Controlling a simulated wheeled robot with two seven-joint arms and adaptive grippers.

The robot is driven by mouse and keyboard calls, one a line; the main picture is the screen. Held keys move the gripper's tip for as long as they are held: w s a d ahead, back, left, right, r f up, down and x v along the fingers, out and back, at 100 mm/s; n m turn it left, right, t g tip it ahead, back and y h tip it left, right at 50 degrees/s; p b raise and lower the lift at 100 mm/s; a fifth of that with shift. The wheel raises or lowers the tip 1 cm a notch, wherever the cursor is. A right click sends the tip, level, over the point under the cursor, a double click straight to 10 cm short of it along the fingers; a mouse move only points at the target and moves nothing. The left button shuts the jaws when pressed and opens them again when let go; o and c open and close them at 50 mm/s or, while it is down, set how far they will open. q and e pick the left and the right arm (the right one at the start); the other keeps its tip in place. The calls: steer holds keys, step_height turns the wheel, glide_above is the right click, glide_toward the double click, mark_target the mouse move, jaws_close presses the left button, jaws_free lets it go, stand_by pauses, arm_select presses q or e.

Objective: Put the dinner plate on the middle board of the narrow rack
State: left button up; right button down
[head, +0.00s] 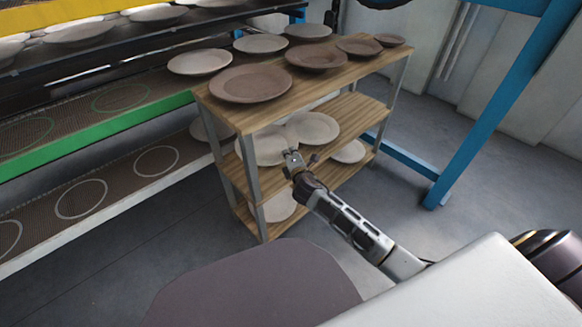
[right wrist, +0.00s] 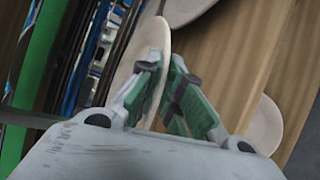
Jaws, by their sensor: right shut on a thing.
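The narrow rack (head: 240,118) is a wooden-board stand with grey metal posts and three boards. My right gripper (head: 293,158) is at its front, level with the middle board (head: 338,108). It is shut on the rim of a pale dinner plate (head: 262,147), which shows at the left part of the middle board. In the right wrist view the plate (right wrist: 153,42) stands edge-on between the fingers (right wrist: 164,64). I cannot tell whether it touches the board. Another pale plate (head: 317,126) lies beside it on the middle board. My left gripper is not in view.
Brown plates (head: 252,84) and pale plates (head: 200,62) cover the top board, close above my right gripper. Pale plates (head: 348,151) also show lower down. A tiered dryer (head: 110,130) stands at the left; a blue post (head: 490,110) stands at the right.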

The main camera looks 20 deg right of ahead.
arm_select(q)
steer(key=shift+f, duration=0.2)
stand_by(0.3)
